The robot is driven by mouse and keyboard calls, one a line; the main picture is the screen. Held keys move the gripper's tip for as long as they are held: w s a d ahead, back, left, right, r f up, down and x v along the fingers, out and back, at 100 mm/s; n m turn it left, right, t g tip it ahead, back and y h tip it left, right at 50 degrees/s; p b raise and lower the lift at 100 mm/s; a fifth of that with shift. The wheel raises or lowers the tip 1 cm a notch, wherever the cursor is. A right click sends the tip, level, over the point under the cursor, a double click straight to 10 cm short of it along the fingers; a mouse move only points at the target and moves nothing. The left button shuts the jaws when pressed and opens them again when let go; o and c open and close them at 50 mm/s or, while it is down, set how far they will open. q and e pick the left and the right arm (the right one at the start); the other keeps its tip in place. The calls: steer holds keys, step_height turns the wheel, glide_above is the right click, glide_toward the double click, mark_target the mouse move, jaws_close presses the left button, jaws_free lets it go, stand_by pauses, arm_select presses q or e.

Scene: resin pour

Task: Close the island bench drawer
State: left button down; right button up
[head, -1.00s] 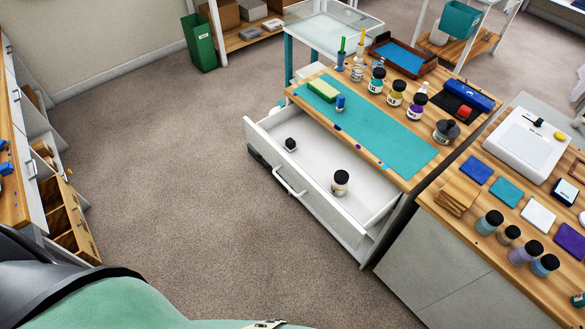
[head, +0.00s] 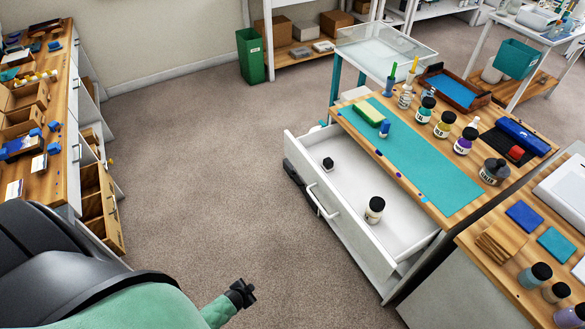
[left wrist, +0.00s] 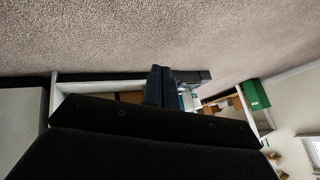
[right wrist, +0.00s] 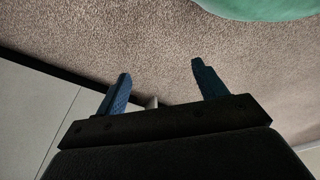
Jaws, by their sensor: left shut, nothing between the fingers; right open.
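The island bench drawer (head: 370,222) is open in the head view. Its white front, with a bar handle (head: 322,201), stands out from the bench towards the lower left. Inside lie a small black-capped jar (head: 374,210) and a small dark item (head: 328,164). My left gripper (head: 244,290) is at the bottom of the head view, over the carpet, apart from the drawer front and to its lower left. In the left wrist view its fingers (left wrist: 158,86) are together and empty. My right gripper (right wrist: 161,84) shows only in its wrist view, with its fingers apart and nothing between them.
The island bench top holds a teal mat (head: 410,160), several bottles and a wooden tray (head: 455,90). A second bench (head: 500,262) stands at the right. A wooden-topped counter (head: 57,130) is at the left, a green bin (head: 251,57) at the back. Carpet between is clear.

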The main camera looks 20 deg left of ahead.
arm_select(q)
steer(key=w+a+r+m+t+b, duration=0.1)
steer(key=w+a+r+m+t, duration=0.1)
steer(key=w+a+r, duration=0.3)
steer(key=w+a+r+m+t+b, duration=0.1)
steer(key=w+a+r, duration=0.15)
steer(key=w, duration=0.45)
steer(key=m+t+h+b, duration=0.4)
steer(key=m+h+b, duration=0.2)
steer(key=m+h, duration=0.75)
glide_toward(294, 156)
steer(key=w+d+m+y, duration=0.1)
steer(key=d, duration=0.1)
steer(key=w+d+r+m+y+b, duration=0.1)
steer(key=w+d, duration=0.1)
steer(key=shift+w+m+y, duration=0.25)
steer(key=shift+w+m, duration=0.05)
steer(key=shift+m, duration=0.05)
steer(key=shift+w+d, duration=0.45)
steer(key=shift+w, duration=0.1)
arm_select(e)
steer(key=w+a+r, duration=0.2)
steer(key=r, duration=1.3)
steer(key=w+a+r, duration=0.2)
steer(key=r, duration=1.3)
steer(key=shift+w+a+g+y, duration=0.2)
steer(key=shift+w+g+y, duration=0.1)
steer(key=shift+w+y, duration=0.1)
